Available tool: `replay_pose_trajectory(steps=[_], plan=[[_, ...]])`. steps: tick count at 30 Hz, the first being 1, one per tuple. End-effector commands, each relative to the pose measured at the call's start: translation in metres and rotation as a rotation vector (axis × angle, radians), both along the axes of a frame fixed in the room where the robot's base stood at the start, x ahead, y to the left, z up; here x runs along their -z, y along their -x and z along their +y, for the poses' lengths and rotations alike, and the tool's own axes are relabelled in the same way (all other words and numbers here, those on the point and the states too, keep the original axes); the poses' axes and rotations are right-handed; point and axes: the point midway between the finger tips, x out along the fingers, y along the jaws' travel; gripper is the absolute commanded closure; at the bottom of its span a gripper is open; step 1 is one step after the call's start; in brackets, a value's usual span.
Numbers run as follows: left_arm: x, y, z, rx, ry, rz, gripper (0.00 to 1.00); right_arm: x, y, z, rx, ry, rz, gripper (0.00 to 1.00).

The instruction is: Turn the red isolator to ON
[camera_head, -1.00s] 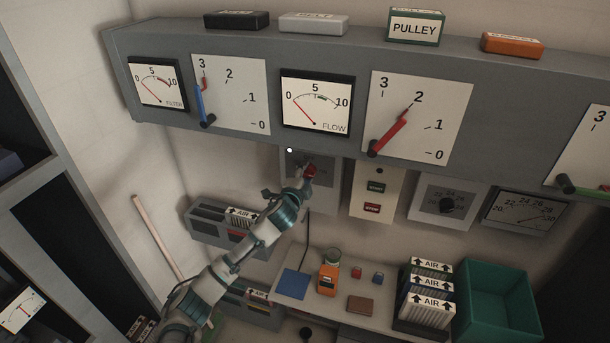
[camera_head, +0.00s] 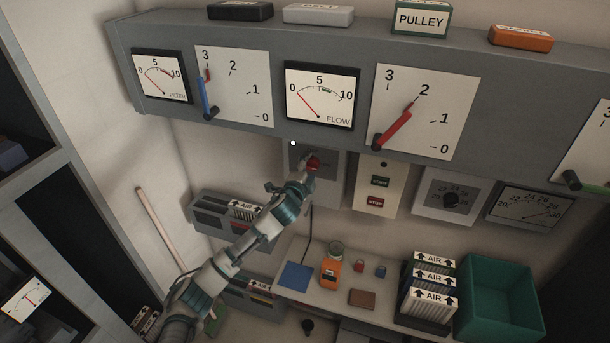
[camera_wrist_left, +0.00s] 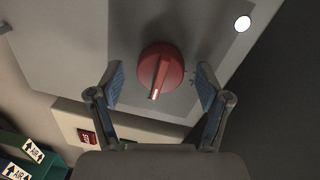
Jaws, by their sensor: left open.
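The red isolator (camera_head: 313,164) is a round red knob on a grey panel (camera_head: 328,188) below the gauge shelf. In the left wrist view the knob (camera_wrist_left: 161,68) shows whole, with a raised grip bar whose pale-tipped end points down and slightly left. My left gripper (camera_head: 303,172) is at the knob in the head view. In the wrist view its two blue-padded fingers (camera_wrist_left: 160,84) are open, one on each side of the knob, with a gap at both sides. Marks beside the knob are too small to read. My right gripper is not in view.
A white indicator light (camera_head: 293,143) sits above the knob. A panel with green and red STOP buttons (camera_head: 376,202) is just right. The gauge shelf (camera_head: 300,140) overhangs above.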

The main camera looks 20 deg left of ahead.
Motion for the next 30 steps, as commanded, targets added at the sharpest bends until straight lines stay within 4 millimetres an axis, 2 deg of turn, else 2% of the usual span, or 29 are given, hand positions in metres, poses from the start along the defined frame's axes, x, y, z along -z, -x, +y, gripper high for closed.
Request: replay_pose_trajectory(steps=[5,12,16,21,30], plan=[[-0.001,0.027,0.001,0.001,-0.002,0.001,0.23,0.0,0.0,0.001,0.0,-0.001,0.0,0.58],[-0.004,0.078,0.003,0.002,-0.001,0.003,0.23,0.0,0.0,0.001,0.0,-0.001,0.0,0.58],[-0.006,0.098,0.004,0.001,-0.001,0.003,0.23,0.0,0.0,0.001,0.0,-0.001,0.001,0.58],[-0.007,0.109,0.004,0.001,-0.001,0.003,0.23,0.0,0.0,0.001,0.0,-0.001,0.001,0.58],[-0.007,0.11,0.004,0.001,-0.001,0.003,0.23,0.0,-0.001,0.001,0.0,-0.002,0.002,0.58]])
